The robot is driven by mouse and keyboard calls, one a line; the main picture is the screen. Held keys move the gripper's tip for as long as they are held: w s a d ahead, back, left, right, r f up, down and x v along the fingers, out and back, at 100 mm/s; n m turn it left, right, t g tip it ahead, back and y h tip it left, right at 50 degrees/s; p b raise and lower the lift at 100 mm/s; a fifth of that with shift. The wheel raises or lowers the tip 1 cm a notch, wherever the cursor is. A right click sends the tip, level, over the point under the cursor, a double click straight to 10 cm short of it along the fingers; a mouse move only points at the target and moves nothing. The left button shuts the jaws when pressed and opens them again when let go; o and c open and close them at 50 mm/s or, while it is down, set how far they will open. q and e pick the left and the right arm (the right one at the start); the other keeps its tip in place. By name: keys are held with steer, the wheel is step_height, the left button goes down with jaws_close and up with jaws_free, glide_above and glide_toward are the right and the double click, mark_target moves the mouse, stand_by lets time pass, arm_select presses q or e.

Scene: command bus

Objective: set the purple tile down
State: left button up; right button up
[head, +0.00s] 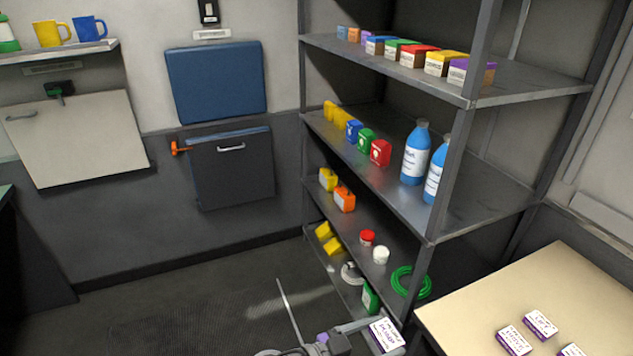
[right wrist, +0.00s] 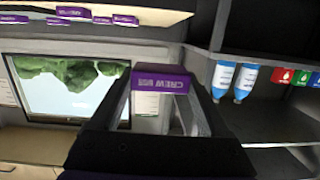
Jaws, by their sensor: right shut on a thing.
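My right gripper (head: 374,334) is at the bottom of the head view, between the shelf rack and the beige table. It is shut on the purple tile (head: 388,336), a small block with a white lettered face and purple edge. In the right wrist view the tile's purple edge (right wrist: 162,78) shows lettering and sits between the fingertips. The tile is held up in the air, beside the table's left edge. My left gripper is not in view.
The beige table (head: 465,305) holds several similar white-and-purple tiles (head: 540,323) towards its right; its left part is bare. The metal rack (head: 455,200) stands close behind the gripper, with blue bottles (head: 416,152), colored boxes and a green coil (head: 410,282).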

steer(key=w+d+r+n+t+y+p, duration=0.3)
steer(key=w+n+t+y+p, duration=0.15)
steer(key=w, duration=0.45)
steer(key=w+d+r+n+t+y+p, duration=0.35)
steer(key=w+n+y+p, duration=0.2)
steer(key=w, duration=0.25)
steer(key=s+f+n+y, duration=0.1)
steer(key=s+f+n+t+y, duration=0.1)
steer(key=y, duration=0.1)
steer(key=s+f+n+y, duration=0.1)
steer(key=s+f, duration=0.1)
steer(key=shift+s+a+f+t+y, duration=0.1)
steer(key=shift+a+t+y, duration=0.3)
stand_by(0.4)
step_height(320, 180, down, 13)
steer(key=s+b, duration=0.2)
steer(key=b, duration=0.8)
steer(key=shift+g+b, duration=0.3)
steer(key=shift+b, duration=0.05)
steer(key=shift+f, duration=0.1)
